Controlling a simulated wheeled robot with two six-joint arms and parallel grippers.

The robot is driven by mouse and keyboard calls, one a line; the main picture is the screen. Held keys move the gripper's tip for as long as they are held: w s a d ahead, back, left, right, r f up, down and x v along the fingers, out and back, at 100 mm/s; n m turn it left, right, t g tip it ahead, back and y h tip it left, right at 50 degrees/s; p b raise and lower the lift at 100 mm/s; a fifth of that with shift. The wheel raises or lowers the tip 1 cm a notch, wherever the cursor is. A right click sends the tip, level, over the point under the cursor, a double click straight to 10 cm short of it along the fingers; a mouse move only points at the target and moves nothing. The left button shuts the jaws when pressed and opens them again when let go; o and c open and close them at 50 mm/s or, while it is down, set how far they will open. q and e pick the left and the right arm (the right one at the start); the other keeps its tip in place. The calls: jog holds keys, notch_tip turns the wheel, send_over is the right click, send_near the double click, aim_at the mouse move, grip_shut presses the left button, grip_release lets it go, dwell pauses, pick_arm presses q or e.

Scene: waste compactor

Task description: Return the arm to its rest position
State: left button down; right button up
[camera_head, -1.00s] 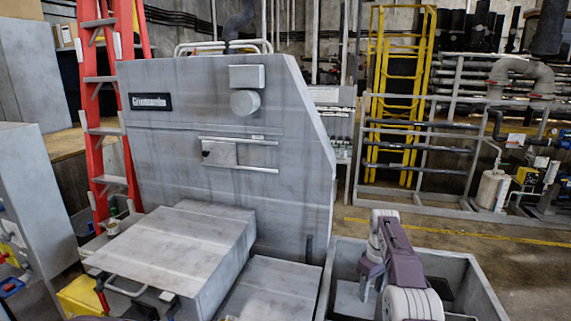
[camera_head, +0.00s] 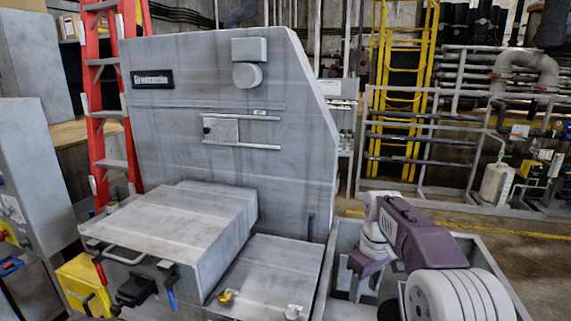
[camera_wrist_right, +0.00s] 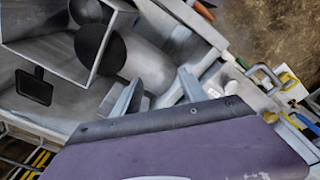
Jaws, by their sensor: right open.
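My right arm reaches in from the lower right in the head view, with a purple link and a white ribbed joint. Its right gripper (camera_head: 362,288) hangs at the arm's far end, over the left part of the open grey bin (camera_head: 487,259). In the right wrist view the two pale fingers of this gripper (camera_wrist_right: 160,92) stand apart with nothing held between them. Part of the gripper is hidden behind the bin's rim and my arm in the head view. My left gripper is not in view.
The grey compactor (camera_head: 225,90) stands in the middle, with low grey covers (camera_head: 175,225) before it. A red ladder (camera_head: 104,100) is behind left, a yellow ladder (camera_head: 405,90) behind right. Pipe racks (camera_head: 420,140) line the back. Open floor (camera_head: 500,232) lies right of the bin.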

pick_arm(q)
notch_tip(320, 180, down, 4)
jog(key=b, duration=0.3)
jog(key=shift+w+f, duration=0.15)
pick_arm(e)
jog(key=s+a+f+m, duration=0.2)
jog(key=s+f+m, duration=0.4)
jog(key=s+f, duration=1.1)
jog(key=s, duration=0.3)
jog(key=shift+s+f+m, duration=0.3)
jog(key=shift+f, duration=0.05)
